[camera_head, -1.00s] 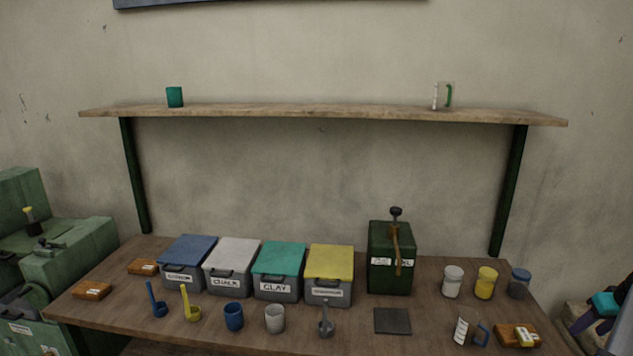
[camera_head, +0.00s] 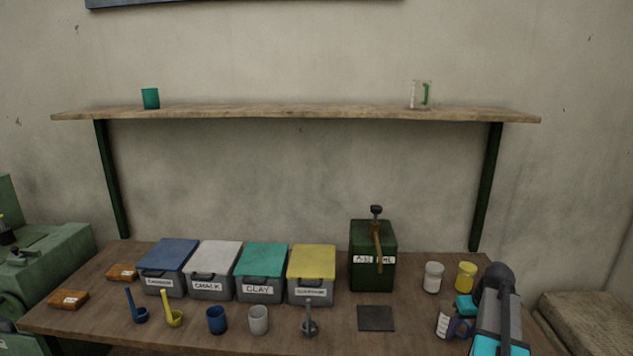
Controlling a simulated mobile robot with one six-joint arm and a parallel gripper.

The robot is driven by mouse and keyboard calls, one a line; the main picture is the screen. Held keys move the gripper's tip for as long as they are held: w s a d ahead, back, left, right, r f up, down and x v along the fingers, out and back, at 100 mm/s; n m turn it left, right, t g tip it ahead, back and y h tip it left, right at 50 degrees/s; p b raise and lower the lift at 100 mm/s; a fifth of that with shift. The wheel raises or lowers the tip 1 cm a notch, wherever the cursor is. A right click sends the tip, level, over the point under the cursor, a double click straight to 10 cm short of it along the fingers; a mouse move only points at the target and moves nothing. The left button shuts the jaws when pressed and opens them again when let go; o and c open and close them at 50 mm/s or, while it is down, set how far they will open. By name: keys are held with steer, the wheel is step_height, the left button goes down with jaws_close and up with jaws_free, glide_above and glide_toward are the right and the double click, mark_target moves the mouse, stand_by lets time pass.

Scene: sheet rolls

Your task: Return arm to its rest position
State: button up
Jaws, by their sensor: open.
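My arm, grey with cyan parts, rises at the lower right over the right end of the wooden table (camera_head: 345,340). My gripper (camera_head: 461,327), with dark purple fingers below a cyan part, is at its left side, low in the picture. It is open, and I see nothing held in it. It overlaps the right side of a white, dark-marked mug (camera_head: 443,322); I cannot tell whether they touch. My arm covers the table's right front corner area.
A white jar (camera_head: 433,278) and a yellow jar (camera_head: 466,277) stand just behind my gripper. A green machine with a lever (camera_head: 372,262) and several lidded bins (camera_head: 262,289) stand further left. A wall shelf (camera_head: 300,112) spans above. A dark flat plate (camera_head: 376,318) lies in front of the machine.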

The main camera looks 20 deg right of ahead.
steer(key=s+a+f+n+g, duration=0.1)
steer(key=a+f, duration=0.5)
steer(key=a, duration=0.9)
steer(key=a+f+n+g, duration=0.1)
steer(key=a+f, duration=0.5)
steer(key=a, duration=0.9)
steer(key=s+a+f+n+g, duration=0.1)
steer(key=a+f, duration=0.5)
steer(key=a, duration=0.9)
steer(key=s+f+g+b, duration=0.5)
steer(key=s+f+b, duration=0.5)
steer(key=s+f, duration=1.6)
step_height(320, 180, down, 2)
steer(key=shift+f+g, duration=0.1)
steer(key=shift+g, duration=0.3)
